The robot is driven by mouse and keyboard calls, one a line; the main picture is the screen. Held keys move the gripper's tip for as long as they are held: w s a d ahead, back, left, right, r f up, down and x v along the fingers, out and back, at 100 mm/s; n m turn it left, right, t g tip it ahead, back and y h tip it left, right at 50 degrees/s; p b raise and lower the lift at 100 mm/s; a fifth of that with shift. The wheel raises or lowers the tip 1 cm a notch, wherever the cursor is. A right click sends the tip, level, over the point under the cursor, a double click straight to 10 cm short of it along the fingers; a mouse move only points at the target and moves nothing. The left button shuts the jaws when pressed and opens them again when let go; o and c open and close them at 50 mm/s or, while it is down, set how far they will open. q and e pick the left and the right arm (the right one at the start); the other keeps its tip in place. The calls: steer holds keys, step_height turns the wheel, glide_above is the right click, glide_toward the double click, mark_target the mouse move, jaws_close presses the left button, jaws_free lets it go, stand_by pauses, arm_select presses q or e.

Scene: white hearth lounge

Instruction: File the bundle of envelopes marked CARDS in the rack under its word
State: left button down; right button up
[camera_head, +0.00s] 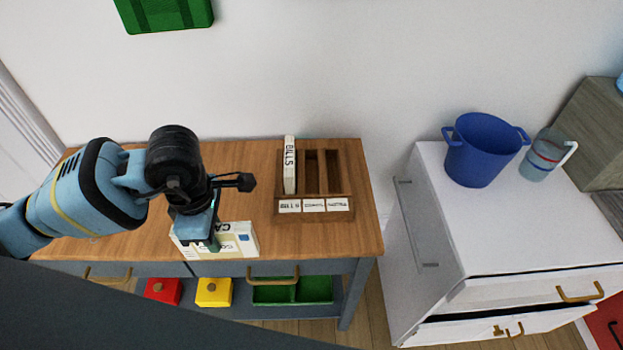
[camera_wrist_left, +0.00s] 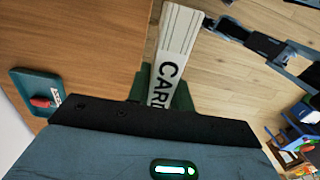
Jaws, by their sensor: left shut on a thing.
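My left gripper (camera_head: 213,238) is shut on the bundle of envelopes marked CARDS (camera_head: 240,242), by the wooden table's front edge. The bundle's white edge with the black word shows between the fingers in the left wrist view (camera_wrist_left: 178,45). The wooden rack (camera_head: 315,216) stands on the table to the right of the gripper, apart from the bundle. A white bundle marked BILLS (camera_head: 290,165) stands upright in its left slot; the middle and right slots look empty. Three small white labels line the rack's front; their words are hard to read here. My right gripper does not show clearly.
The wooden table (camera_head: 110,225) has bare top around the rack. A teal item with a red part (camera_wrist_left: 38,92) lies on it in the wrist view. A white cabinet (camera_head: 440,215) at right bears a blue bucket (camera_head: 480,150) and a clear jug (camera_head: 545,158); a drawer stands partly open.

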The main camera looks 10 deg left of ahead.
arm_select(q)
steer(key=m, duration=0.4)
steer(key=shift+w+d+r, duration=0.35)
steer(key=shift+d+r, duration=0.05)
steer(key=m, duration=0.4)
steer(key=r+m, duration=0.1)
steer(key=m, duration=0.1)
steer(key=shift+w+d, duration=0.4)
steer(key=m, duration=0.3)
steer(key=d+r+m, duration=0.1)
steer(key=m, duration=0.3)
steer(key=w+m, duration=0.1)
steer(key=m, duration=0.3)
steer(key=shift+d+r, duration=0.15)
steer(key=shift+r, duration=0.25)
steer(key=shift+w+d, duration=0.1)
steer(key=shift+w, duration=0.05)
